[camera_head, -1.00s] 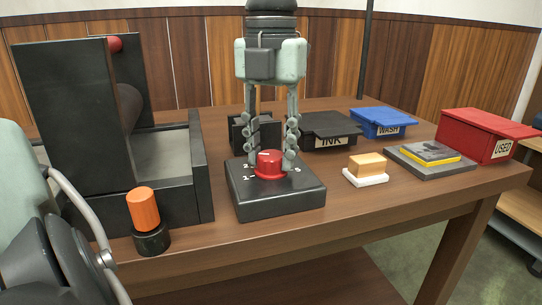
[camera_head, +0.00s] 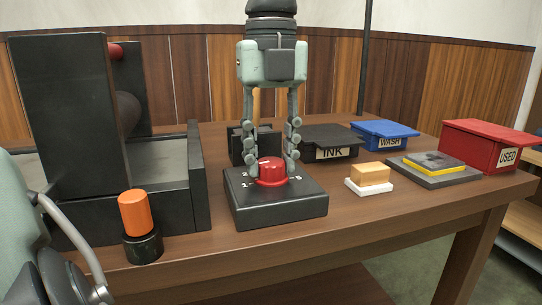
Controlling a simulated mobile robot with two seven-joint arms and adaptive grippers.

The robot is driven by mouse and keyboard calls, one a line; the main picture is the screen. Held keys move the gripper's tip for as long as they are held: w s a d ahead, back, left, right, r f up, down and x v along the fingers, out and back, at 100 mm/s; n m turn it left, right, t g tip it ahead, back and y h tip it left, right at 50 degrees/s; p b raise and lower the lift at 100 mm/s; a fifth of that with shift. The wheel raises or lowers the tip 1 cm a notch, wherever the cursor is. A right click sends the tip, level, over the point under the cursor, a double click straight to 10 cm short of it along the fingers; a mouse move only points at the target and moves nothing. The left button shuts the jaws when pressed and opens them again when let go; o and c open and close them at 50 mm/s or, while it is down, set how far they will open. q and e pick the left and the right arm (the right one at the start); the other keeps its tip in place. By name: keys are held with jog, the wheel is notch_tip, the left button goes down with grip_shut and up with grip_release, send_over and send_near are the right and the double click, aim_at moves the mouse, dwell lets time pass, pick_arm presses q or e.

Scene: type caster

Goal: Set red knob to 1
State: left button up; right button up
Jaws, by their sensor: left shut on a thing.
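The red knob (camera_head: 271,174) sits on top of a black dial box (camera_head: 280,209) at the middle of the table. White numerals, among them a 1 and a 2, show on the box left of the knob. A small pale mark shows on the knob's top, toward the back left; its exact setting is too small to read. My left gripper (camera_head: 271,165) points straight down over the box, its two fingers on either side of the knob and shut on it. My right gripper is not in view.
A large black press (camera_head: 65,140) stands at the left, with an orange-handled tool (camera_head: 135,213) in front of it. The ink box (camera_head: 331,141), blue wash box (camera_head: 384,134), sponge block (camera_head: 370,174), grey slab (camera_head: 435,175) and red used box (camera_head: 486,146) are to the right.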

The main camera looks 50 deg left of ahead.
aim_at(271, 161)
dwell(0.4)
pick_arm(q)
jog(key=o, duration=1.2)
jog(key=shift+c, duration=0.2)
notch_tip(271, 161, up, 12)
